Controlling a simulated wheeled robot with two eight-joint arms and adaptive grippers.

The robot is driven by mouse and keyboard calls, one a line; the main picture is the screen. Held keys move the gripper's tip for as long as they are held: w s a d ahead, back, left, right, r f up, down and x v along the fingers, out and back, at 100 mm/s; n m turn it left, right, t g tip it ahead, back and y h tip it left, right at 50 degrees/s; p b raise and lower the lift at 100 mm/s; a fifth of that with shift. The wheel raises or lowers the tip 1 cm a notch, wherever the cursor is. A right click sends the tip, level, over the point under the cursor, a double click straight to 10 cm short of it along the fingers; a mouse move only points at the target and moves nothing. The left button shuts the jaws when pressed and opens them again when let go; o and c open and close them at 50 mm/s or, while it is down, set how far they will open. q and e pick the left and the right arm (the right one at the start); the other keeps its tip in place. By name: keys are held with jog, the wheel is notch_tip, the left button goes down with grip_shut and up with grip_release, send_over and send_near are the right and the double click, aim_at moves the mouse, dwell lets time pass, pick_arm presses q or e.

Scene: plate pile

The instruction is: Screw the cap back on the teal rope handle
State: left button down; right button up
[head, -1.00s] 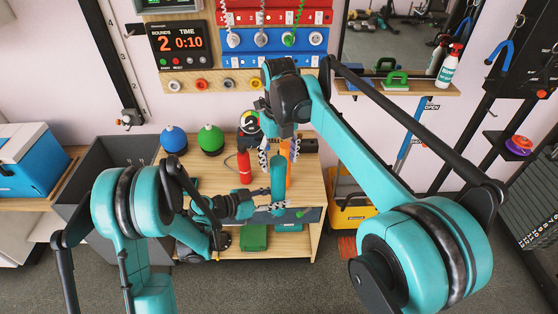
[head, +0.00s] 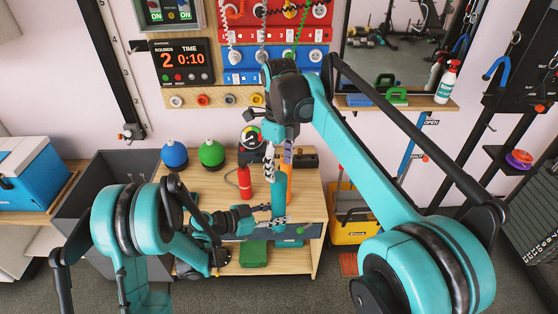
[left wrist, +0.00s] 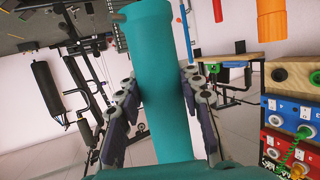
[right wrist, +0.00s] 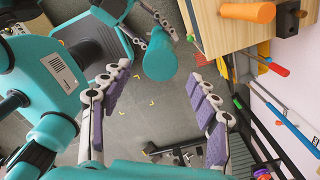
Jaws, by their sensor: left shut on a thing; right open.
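The teal rope handle (head: 279,199) is a thick upright cylinder in front of the wooden table. My left gripper (head: 270,214) is shut on it. In the left wrist view the handle (left wrist: 165,85) stands between the two fingers, with a wider rim at its upper end. In the right wrist view the handle (right wrist: 160,58) shows its rounded end, apart from my right fingers. My right gripper (head: 279,158) is open and empty, above the handle in the head view. Its padded fingers (right wrist: 162,120) are spread wide. I cannot make out a separate cap.
The wooden table (head: 220,195) holds a red bottle (head: 244,182), blue (head: 174,155) and green (head: 211,154) round objects, and an orange cylinder (right wrist: 247,12). A grey bin (head: 110,175) stands left of it. A yellow bucket (head: 350,228) stands right.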

jog(key=n, duration=0.5)
jog(key=shift+r, duration=0.1)
jog(key=n, duration=0.4)
jog(key=shift+r+n, duration=0.1)
jog(key=shift+n, duration=0.3)
jog(key=n, duration=0.4)
jog(key=shift+r+n, duration=0.1)
jog(key=shift+n, duration=0.3)
jog(key=n, duration=0.9)
jog(key=shift+w+r, duration=0.1)
jog(key=shift+r, duration=0.05)
jog(key=n, duration=0.5)
jog(key=shift+r, duration=0.1)
jog(key=n, duration=1)
jog(key=shift+r, duration=0.15)
